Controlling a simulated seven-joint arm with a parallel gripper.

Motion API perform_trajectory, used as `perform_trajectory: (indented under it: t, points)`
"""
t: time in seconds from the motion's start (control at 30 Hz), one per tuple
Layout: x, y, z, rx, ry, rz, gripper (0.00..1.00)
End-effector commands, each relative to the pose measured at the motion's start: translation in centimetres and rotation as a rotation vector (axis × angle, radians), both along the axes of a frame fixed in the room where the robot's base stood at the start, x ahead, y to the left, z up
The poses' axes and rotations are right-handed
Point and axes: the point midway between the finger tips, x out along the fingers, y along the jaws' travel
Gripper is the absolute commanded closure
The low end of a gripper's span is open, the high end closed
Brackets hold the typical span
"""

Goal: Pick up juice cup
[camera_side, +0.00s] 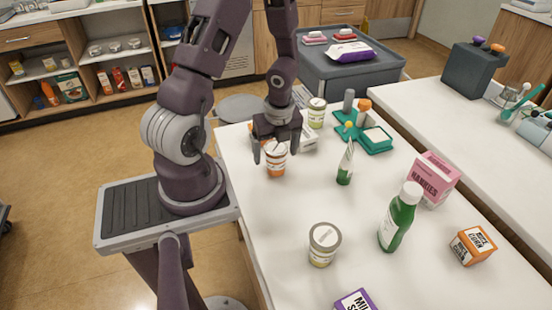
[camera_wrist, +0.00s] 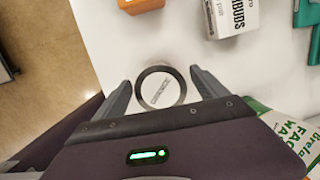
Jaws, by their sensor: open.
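A small round cup with an orange and white label (camera_side: 276,163) stands upright near the left edge of the white table; it looks like the juice cup, but its print is too small to read. My gripper (camera_side: 276,152) points down over it, with its fingers on either side. In the wrist view the cup (camera_wrist: 160,90) shows from above as a pale lid with a dark rim. It lies between the open fingertips (camera_wrist: 160,80), with a gap visible on both sides. Part of the cup's near side is close to the gripper body.
A white box (camera_wrist: 232,16) and an orange item (camera_wrist: 140,4) stand just beyond the cup. A green and white tube (camera_side: 346,165) is to the right.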

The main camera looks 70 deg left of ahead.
Motion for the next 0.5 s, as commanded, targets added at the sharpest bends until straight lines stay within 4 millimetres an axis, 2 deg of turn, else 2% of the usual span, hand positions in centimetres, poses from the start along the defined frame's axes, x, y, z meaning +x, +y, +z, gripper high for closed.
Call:
perform_trajectory:
  t: [0.17, 0.43, 0.5]
  points:
    - [0.1, 0.2, -1.7, 0.001, 0.000, 0.000, 0.17]
    - [0.1, 0.3, -1.9, 0.002, -0.002, 0.003, 0.17]
    - [0.1, 0.3, -1.9, 0.002, -0.001, 0.003, 0.31]
